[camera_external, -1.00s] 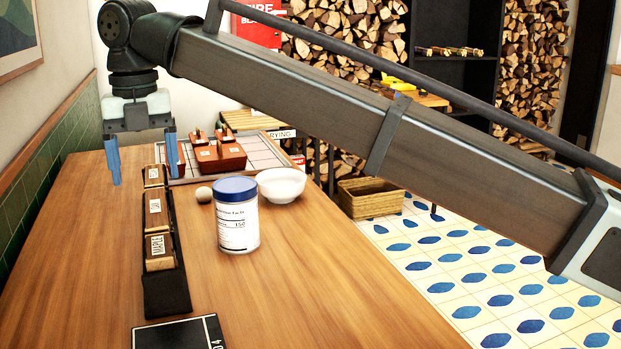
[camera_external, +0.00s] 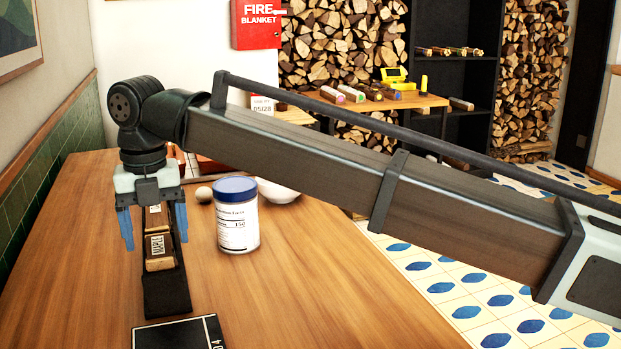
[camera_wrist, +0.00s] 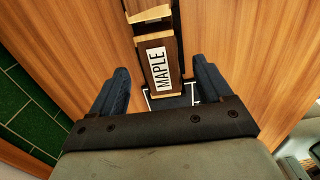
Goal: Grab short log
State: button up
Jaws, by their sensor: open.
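Wooden blocks like short logs lie in a row on a black strip (camera_external: 167,297) on the table. The nearest, with a white MAPLE label (camera_external: 158,252), also shows in the wrist view (camera_wrist: 158,68), along with part of another block (camera_wrist: 150,14) above it. My gripper (camera_external: 155,243) points down over the row, with blue fingers spread wide and nothing held. In the wrist view its fingers (camera_wrist: 160,72) stand either side of the MAPLE block, apart from it. How high the fingertips are above the strip is hard to tell. The farther blocks are partly hidden behind my gripper.
A white jar with a blue lid (camera_external: 237,215) stands right of the row, with a small ball (camera_external: 203,195) and a white bowl (camera_external: 278,193) behind it. A black plate (camera_external: 178,335) lies in front. The table's left side is clear. Several logs lie on the back shelf (camera_external: 430,101).

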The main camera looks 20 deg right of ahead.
jog(key=shift+s+f, duration=0.15)
jog(key=shift+f, duration=1.3)
jog(key=shift+c, duration=0.4)
jog(key=c, duration=1)
jog(key=shift+r, duration=0.1)
